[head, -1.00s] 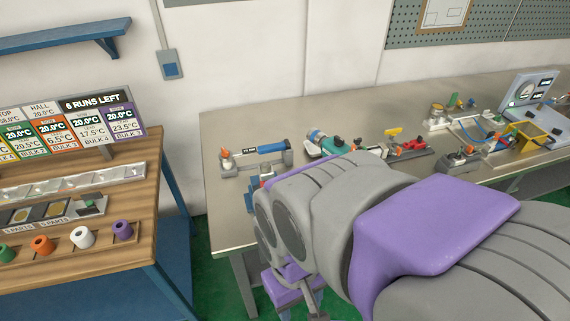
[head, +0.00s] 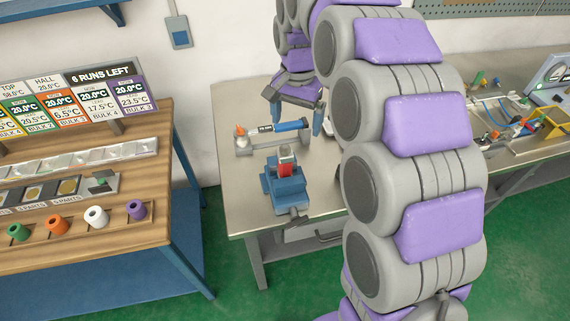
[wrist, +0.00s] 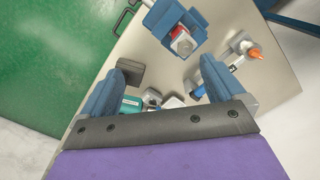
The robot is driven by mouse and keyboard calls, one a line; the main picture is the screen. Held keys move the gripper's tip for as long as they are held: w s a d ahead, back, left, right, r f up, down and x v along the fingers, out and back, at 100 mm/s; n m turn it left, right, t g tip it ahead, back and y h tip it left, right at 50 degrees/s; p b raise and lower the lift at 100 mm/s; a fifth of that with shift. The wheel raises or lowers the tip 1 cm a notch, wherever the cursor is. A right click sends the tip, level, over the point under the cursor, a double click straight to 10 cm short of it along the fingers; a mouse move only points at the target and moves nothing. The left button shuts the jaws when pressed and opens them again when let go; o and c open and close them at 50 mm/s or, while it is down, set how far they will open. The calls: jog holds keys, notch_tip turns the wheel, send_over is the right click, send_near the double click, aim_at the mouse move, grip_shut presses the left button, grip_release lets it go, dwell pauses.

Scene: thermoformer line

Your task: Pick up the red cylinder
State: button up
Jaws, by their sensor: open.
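A red piece (head: 285,169) with a pale grey block at its top is held between the jaws of a blue vise (head: 289,190) near the front left of the metal table. Whether the red piece is a cylinder is hard to tell. In the wrist view the red piece (wrist: 180,33) shows in the vise (wrist: 160,18), at the top and beyond the fingertips. My gripper (head: 294,110) is open and empty, behind and above the vise. Its two blue fingers also show in the wrist view (wrist: 168,66), wide apart, with nothing between them touching.
A blue-bodied tool with an orange tip (head: 275,129) lies on a grey stand close under my gripper. A wooden bench (head: 150,185) with coloured rolls stands left, across a gap. More fixtures (head: 510,115) fill the table's right side. The table's front left corner is clear.

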jog(key=w+a, duration=0.3)
jog(key=m+b, duration=0.1)
send_near(284, 147)
jog(key=shift+s+d, duration=0.5)
jog(key=shift+s, duration=0.05)
jog(key=f, duration=0.3)
jog(key=a+f+b, duration=0.1)
jog(key=f, duration=0.3)
jog(key=shift+w+a+f+b, duration=0.1)
jog(key=shift+a+b, duration=0.1)
jog(key=shift+b, duration=0.1)
jog(key=shift+d+f, duration=0.45)
jog(key=shift+f, duration=0.05)
jog(key=f, duration=0.1)
jog(key=f+b, duration=0.1)
jog(key=f, duration=0.1)
jog(key=f+b, duration=0.1)
jog(key=shift+w+a+f, duration=0.1)
jog(key=shift+w+f, duration=0.15)
jog(key=shift+f, duration=0.05)
jog(key=shift+a+f, duration=0.15)
